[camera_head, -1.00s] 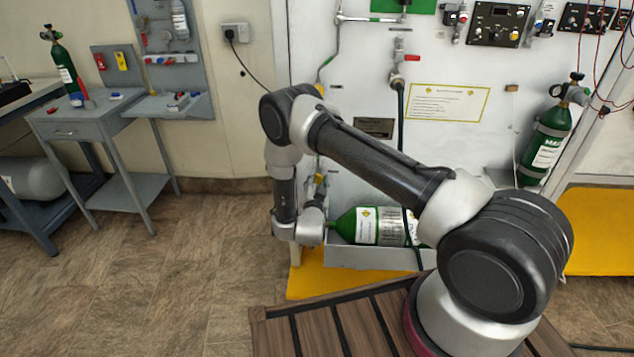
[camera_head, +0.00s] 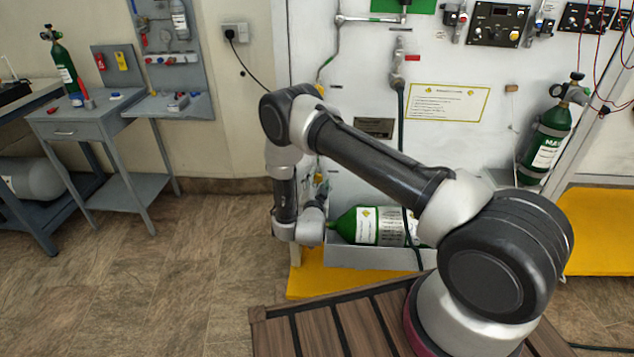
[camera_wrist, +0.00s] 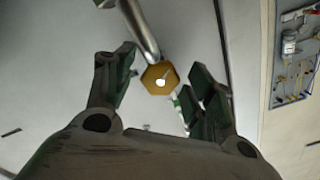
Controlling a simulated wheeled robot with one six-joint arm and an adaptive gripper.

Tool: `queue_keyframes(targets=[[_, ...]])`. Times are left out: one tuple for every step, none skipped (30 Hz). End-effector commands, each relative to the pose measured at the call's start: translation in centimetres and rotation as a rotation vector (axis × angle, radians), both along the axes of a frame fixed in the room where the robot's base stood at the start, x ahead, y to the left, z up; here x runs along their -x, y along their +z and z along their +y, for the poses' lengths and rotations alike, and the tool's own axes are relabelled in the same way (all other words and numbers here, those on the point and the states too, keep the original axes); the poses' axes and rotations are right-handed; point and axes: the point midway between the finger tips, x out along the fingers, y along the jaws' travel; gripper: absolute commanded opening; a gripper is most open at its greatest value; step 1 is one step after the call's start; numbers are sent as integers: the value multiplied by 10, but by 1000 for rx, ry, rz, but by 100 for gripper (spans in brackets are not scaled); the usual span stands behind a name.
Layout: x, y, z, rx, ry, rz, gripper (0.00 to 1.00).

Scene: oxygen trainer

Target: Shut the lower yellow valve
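In the wrist view, a yellow hexagonal valve knob (camera_wrist: 160,78) sits at the end of a grey pipe (camera_wrist: 138,28). My gripper (camera_wrist: 163,68) is open, with one dark green finger on each side of the knob. There is a visible gap on both sides, and I cannot tell how far the knob is in depth. In the head view, a small yellow part (camera_head: 319,178) shows low on the white panel beside my wrist. My arm hides most of the gripper there.
A green cylinder (camera_head: 345,226) lies in a grey tray (camera_head: 375,257) to the right of my wrist. A dark hose (camera_head: 401,120) hangs down the white panel (camera_head: 350,100). A grey side table (camera_head: 75,118) stands at left, with open floor (camera_head: 190,260) before it.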

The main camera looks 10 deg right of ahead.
Motion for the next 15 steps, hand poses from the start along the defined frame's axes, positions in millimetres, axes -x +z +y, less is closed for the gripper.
queue_keyframes(targets=[[0, 0, 0, 0, 0, 0, 56], [0, 0, 0, 0, 0, 0, 56], [0, 0, 0, 0, 1, -1, 56], [0, 0, 0, 0, 1, -1, 56], [0, 0, 0, 0, 1, -1, 56], [0, 0, 0, 0, 0, -1, 56], [0, 0, 0, 0, 1, -1, 56], [1, 0, 1, 0, 1, -1, 56], [3, 0, 2, 0, 1, -1, 56], [5, 0, 2, 0, 1, -1, 56], [8, 0, 4, 1, 1, 0, 56], [13, 0, 5, 2, 2, 1, 56], [18, 0, 7, 1, 3, 2, 56], [24, 0, 9, 2, 3, 2, 56], [32, 0, 12, 3, 3, 2, 56]])
